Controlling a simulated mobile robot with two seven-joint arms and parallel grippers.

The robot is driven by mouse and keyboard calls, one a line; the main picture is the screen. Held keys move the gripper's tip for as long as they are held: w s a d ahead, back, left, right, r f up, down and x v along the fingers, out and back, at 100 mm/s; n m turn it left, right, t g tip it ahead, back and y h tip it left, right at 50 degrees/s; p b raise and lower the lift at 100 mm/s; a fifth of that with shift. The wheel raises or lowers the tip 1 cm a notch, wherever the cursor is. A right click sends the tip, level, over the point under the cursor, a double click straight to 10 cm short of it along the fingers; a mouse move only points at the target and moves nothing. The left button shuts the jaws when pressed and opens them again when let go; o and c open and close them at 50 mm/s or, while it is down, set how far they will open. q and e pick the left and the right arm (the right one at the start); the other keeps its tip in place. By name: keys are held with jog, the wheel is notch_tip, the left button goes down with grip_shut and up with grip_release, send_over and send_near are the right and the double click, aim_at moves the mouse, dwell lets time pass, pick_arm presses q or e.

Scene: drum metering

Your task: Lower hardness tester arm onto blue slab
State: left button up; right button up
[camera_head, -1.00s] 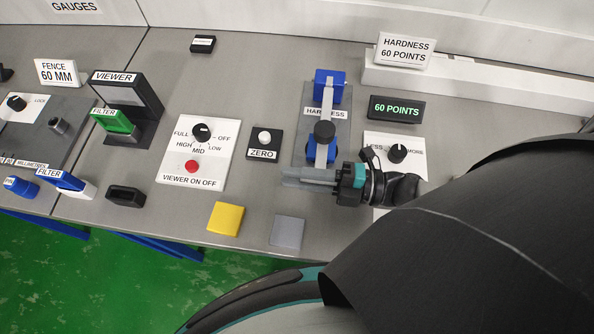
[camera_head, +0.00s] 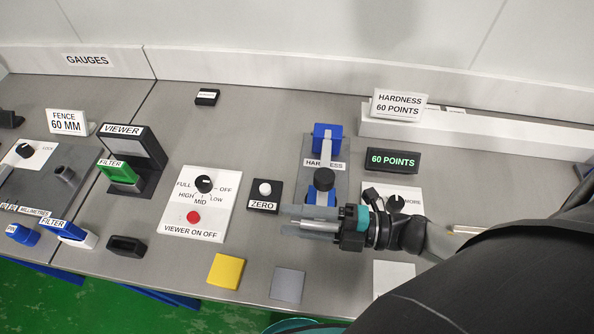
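The hardness tester stands on a grey plate (camera_head: 340,178) right of the table's middle, with a blue post (camera_head: 326,135) at the back. Its pale arm (camera_head: 322,199) runs forward from the post and carries a black round knob (camera_head: 324,179). Blue (camera_head: 310,198) shows on both sides of the arm's front part, apparently the blue slab, mostly covered. My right gripper (camera_head: 292,219) comes in from the right, its fingers pointing left across the plate's front, by the arm's front end. Whether it grips the arm is unclear. My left gripper is out of view.
A black display (camera_head: 392,160) reads 60 POINTS, with a dial panel (camera_head: 413,195) in front. A ZERO button box (camera_head: 264,197) stands close left. Yellow (camera_head: 226,271) and grey (camera_head: 287,285) slabs lie near the front edge. A white ledge (camera_head: 450,132) runs behind.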

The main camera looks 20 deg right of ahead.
notch_tip(320, 180, up, 15)
jog(key=p, duration=0.4)
jog(key=shift+r, duration=0.15)
